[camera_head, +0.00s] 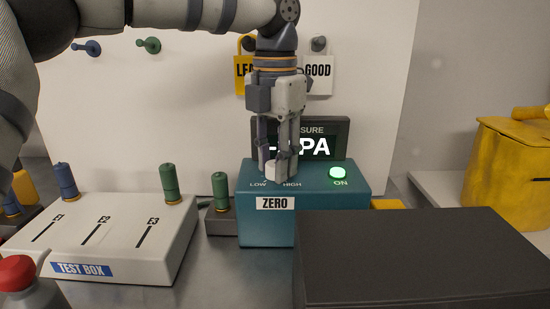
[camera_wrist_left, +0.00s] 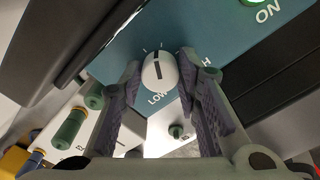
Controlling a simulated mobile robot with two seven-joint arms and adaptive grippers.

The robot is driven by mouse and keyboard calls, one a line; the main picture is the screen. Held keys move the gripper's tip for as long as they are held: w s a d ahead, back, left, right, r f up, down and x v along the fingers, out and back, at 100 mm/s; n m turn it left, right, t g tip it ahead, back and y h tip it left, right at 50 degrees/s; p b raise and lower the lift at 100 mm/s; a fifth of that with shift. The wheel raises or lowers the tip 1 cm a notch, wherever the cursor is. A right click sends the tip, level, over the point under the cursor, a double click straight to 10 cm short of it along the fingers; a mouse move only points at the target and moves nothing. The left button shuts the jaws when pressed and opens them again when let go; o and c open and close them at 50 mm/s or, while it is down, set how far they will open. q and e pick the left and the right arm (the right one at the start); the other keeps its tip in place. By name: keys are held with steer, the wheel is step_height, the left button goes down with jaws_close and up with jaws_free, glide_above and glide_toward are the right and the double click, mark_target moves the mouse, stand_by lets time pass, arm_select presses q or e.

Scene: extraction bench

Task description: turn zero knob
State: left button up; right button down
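The zero knob (camera_head: 278,170) is white, with a dark pointer line that shows in the left wrist view (camera_wrist_left: 158,70). It sits on top of the teal box (camera_head: 315,222) marked ZERO, LOW and HIGH. My left gripper (camera_head: 279,160) points straight down over the box. Its fingers stand on either side of the knob, and in the left wrist view both fingertips (camera_wrist_left: 158,66) appear to touch its sides. The pressure display (camera_head: 338,135) stands behind and is partly hidden by the gripper. My right gripper is not in view.
A lit green ON button (camera_head: 338,174) is right of the knob. A black box (camera_head: 425,258) stands in front on the right. The white test box (camera_head: 110,240) is left, with green and blue plugs around it. A yellow case (camera_head: 508,165) is far right.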

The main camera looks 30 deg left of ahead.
arm_select(q)
jaws_close()
steer(key=m, duration=0.4)
steer(key=o, duration=0.7)
jaws_free()
steer(key=shift+r, duration=0.1)
step_height(320, 180, up, 12)
steer(key=shift+f, duration=0.1)
